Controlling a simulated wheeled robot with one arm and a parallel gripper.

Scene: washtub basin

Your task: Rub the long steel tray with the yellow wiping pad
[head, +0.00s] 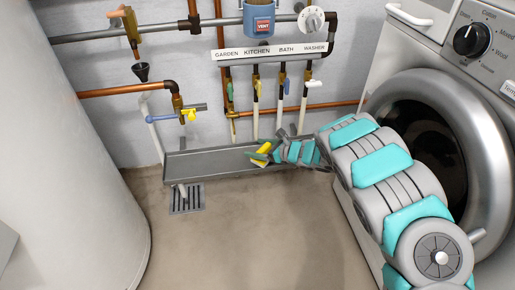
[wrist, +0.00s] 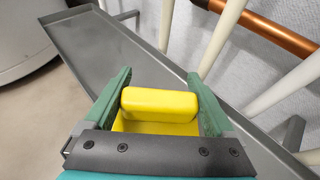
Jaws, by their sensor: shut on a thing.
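My gripper (head: 262,156) is at the tray's middle-right part. In the wrist view its two green fingers (wrist: 160,100) are shut on the yellow wiping pad (wrist: 160,104), one on each side. The pad also shows as a small yellow patch in the head view (head: 265,147). The pad is over the tray's surface; I cannot tell whether its underside touches it. The gripper hides part of the tray.
White pipes with coloured valves (head: 255,95) come down behind the tray. A copper pipe (wrist: 270,28) runs along the wall. A floor drain (head: 187,199) lies in front of the tray. A washing machine (head: 455,120) stands at right, a white tank (head: 70,150) at left. The front floor is clear.

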